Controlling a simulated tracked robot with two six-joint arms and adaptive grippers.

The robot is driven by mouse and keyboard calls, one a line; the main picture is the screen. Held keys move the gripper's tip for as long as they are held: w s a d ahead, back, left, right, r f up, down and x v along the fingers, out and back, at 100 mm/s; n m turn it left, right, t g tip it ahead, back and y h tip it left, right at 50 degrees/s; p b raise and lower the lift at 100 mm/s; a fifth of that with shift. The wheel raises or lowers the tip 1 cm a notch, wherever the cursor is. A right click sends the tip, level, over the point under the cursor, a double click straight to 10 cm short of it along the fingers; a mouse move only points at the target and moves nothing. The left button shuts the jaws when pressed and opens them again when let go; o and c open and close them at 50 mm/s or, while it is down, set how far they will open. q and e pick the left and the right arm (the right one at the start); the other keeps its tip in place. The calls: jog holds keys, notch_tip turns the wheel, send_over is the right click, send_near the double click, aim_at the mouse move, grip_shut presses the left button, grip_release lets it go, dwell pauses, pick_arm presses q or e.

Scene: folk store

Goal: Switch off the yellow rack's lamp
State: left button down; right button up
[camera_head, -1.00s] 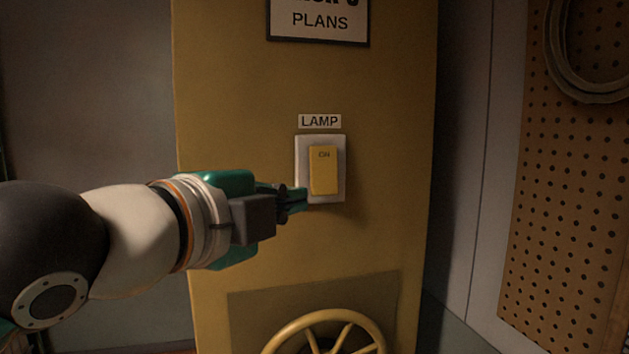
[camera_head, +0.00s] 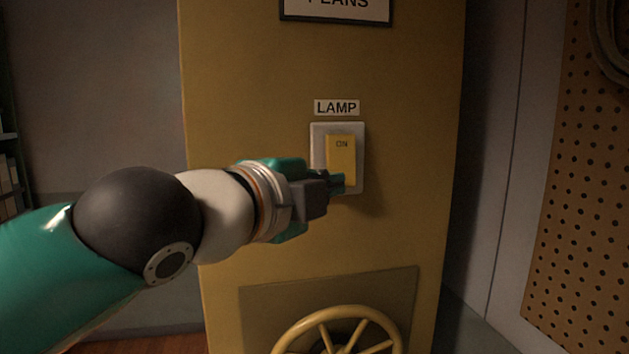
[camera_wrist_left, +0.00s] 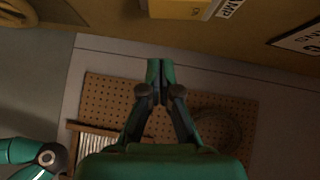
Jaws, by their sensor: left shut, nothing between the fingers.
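The yellow rack (camera_head: 250,90) stands upright ahead of me. In the left wrist view the closed fingers (camera_wrist_left: 160,70) show below the switch's yellow block (camera_wrist_left: 182,8), with a visible gap in the picture. My right gripper is not in the head view.
A yellow handwheel (camera_head: 340,330) sticks out low on the rack's panel. A framed PLANS sign (camera_head: 336,10) is above the switch. A pegboard (camera_head: 585,190) hangs on the wall at the right. Shelves (camera_head: 8,170) show at the far left edge.

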aim_at(350, 176)
pick_arm(q)
jog(key=w+p, duration=0.1)
jog(key=w, duration=0.1)
jog(key=w+d+p, duration=0.1)
jog(key=w, duration=0.2)
jog(key=w+p, duration=0.1)
jog(key=w, duration=0.2)
jog(key=shift+w+d+f, duration=0.15)
jog(key=shift+d+f, duration=0.15)
jog(key=shift+f, duration=0.1)
jog(key=shift+w+a+f+p, duration=0.1)
jog(key=shift+w+f+p, duration=0.05)
jog(key=shift+w+p, duration=0.2)
